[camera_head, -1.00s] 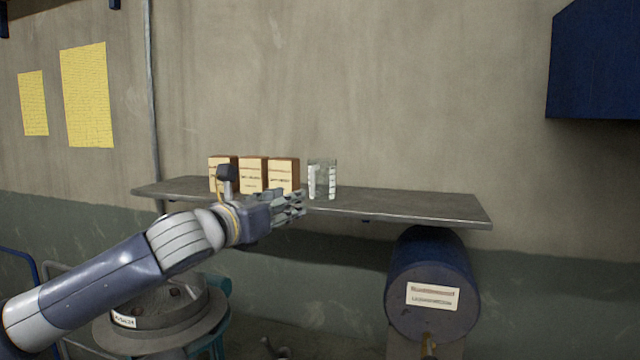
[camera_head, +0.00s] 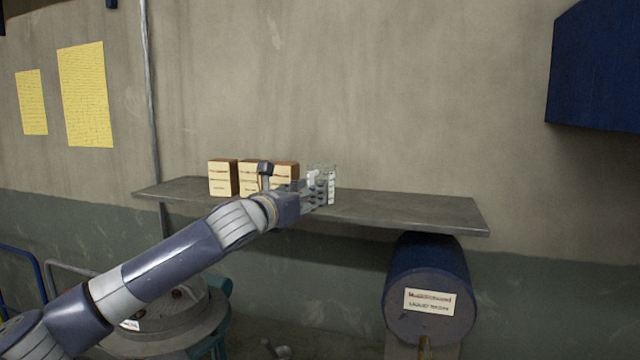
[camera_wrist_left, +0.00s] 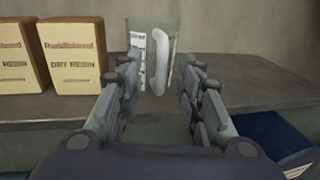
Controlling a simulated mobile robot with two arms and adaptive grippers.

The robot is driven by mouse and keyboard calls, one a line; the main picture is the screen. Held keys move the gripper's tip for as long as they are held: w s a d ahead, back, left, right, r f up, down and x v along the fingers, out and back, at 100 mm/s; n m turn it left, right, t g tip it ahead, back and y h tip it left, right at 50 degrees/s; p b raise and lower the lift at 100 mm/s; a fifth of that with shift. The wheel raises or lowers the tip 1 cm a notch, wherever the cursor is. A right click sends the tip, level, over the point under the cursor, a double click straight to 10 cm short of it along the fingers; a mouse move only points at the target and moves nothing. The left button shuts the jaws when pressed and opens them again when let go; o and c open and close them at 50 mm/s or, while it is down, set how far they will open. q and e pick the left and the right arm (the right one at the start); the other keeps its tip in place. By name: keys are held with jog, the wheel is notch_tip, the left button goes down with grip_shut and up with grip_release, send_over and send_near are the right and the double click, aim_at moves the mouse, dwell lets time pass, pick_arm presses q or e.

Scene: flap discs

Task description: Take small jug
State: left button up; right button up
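The small jug is a clear glass vessel (camera_head: 327,172) with white markings, standing upright on the grey shelf (camera_head: 420,210). In the left wrist view the jug (camera_wrist_left: 152,40) shows a pale upright handle facing me. My left gripper (camera_head: 325,190) is at the shelf's front edge, in front of the jug and partly covering it. In the left wrist view the open fingers of the left gripper (camera_wrist_left: 158,95) lie left and right of the jug's lower part, with an empty gap between them. Whether the fingertips reach around the jug is unclear. My right gripper is not in view.
Several brown boxes with cream labels (camera_head: 222,178) stand left of the jug, close to my left wrist. The shelf is clear to the right. A blue drum (camera_head: 430,280) sits below the shelf, and a blue cabinet (camera_head: 595,70) hangs at upper right.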

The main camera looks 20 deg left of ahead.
aim_at(310, 175)
pick_arm(q)
jog(key=shift+w+d, duration=0.1)
jog(key=shift+w, duration=0.15)
jog(key=shift+s, duration=0.2)
jog(key=shift+c, duration=1.1)
grip_shut()
jog(key=shift+r, duration=0.2)
jog(key=shift+w+r, duration=0.1)
jog(key=shift+r, duration=0.55)
jog(key=shift+s+r+b, duration=0.2)
jog(key=shift+r+b, duration=0.2)
jog(key=shift+r, duration=0.65)
jog(key=d+r+b+v, duration=0.1)
jog(key=d+b+v, duration=0.2)
jog(key=v, duration=1.2)
jog(key=shift+s+d+r+b, duration=0.25)
jog(key=shift+s+d+b, duration=0.2)
jog(key=shift+s+b, duration=0.15)
jog(key=shift+w, duration=0.1)
